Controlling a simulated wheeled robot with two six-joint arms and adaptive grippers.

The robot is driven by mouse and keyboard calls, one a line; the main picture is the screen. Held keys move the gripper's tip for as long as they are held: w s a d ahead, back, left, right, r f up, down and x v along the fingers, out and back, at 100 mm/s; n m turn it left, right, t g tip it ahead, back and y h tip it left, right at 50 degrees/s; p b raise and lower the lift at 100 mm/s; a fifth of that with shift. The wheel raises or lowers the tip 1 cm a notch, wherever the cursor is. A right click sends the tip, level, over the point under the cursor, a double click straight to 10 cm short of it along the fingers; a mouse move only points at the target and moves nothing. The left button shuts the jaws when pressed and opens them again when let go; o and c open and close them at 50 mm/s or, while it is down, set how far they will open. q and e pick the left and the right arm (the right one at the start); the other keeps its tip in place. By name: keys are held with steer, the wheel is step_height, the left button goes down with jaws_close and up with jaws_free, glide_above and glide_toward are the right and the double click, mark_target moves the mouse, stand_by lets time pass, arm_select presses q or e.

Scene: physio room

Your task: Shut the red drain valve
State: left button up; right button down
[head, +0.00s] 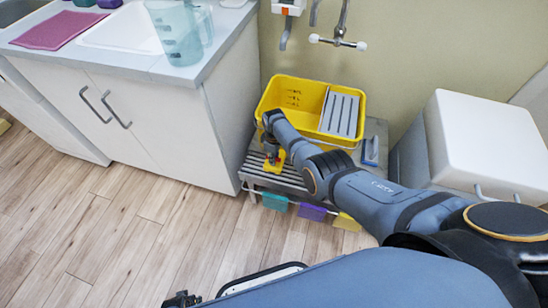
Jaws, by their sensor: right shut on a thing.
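My right arm reaches down from the right to a low grey slatted stand. My right gripper (270,156) is at its end, low beside the front left of the yellow mop bucket. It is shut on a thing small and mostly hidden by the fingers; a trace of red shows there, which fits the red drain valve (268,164). A yellow part (275,166) shows just beside the fingertips. The angle of the valve handle cannot be made out. My left gripper is not seen clearly in this view.
The yellow bucket (290,93) with a grey grille stands on the slatted stand (260,172). Coloured cloths (312,211) hang on its front rail. A white cabinet (165,125) is close on the left, a white box (490,140) on the right. The wood floor in front is clear.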

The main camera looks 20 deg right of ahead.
steer(key=c, duration=1.2)
jaws_free()
step_height(320, 180, up, 12)
